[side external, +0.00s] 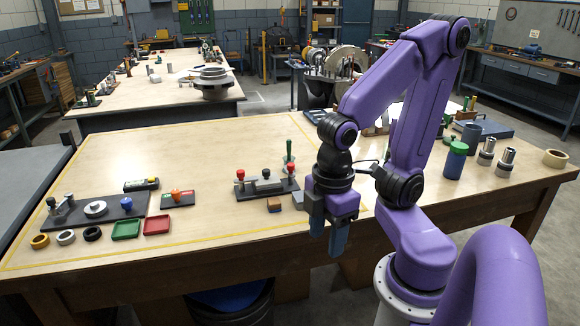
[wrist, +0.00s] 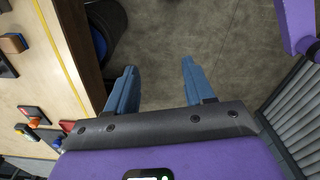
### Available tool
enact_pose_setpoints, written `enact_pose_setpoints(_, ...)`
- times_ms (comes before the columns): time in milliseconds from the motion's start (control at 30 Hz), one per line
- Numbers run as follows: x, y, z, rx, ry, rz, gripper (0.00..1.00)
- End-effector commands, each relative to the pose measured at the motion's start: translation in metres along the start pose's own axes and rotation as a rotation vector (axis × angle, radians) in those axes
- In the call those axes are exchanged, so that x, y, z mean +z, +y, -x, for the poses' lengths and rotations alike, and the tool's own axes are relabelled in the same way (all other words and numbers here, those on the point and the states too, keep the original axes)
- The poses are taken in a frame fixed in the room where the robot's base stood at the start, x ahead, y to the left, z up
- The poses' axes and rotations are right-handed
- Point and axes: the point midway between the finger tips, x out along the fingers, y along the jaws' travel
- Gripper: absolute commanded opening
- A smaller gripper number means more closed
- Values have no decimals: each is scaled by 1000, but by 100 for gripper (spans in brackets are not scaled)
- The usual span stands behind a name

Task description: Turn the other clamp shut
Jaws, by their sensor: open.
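A black base plate (side external: 262,194) near the middle of the table carries a grey casing (side external: 266,185). A clamp with a red knob stands at each end, the left clamp (side external: 240,175) and the right clamp (side external: 293,170). I cannot tell from here which clamp is turned shut. My gripper (side external: 338,246) is at the table's front edge, to the right of and nearer than the fixture, with its blue fingers pointing down and touching neither clamp. In the wrist view my gripper (wrist: 158,66) is open and empty, with floor between its fingers.
A small wooden block (side external: 274,204) lies before the fixture. A green-handled tool (side external: 289,152) stands behind it. Left are another fixture (side external: 95,209), rings, a green tray (side external: 127,229) and a red tray (side external: 157,225). Table between left trays and fixture is clear.

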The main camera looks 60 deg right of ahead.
Motion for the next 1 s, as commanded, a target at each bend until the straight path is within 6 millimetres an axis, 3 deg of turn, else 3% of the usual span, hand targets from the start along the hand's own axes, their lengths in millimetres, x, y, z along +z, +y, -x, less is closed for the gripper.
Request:
enact_pose_setpoints(167, -26, 38, 14, 5, -1, -255, 53)
enact_pose_setpoints(300, -42, 80, 28, 10, -3, -504, 53)
enact_pose_setpoints(533, -48, 159, 49, 17, -8, -909, 53)
enact_pose_setpoints(767, -25, 241, 68, 23, -10, -1314, 53)
enact_pose_setpoints(1000, 31, 319, 86, 29, -11, -1735, 53)
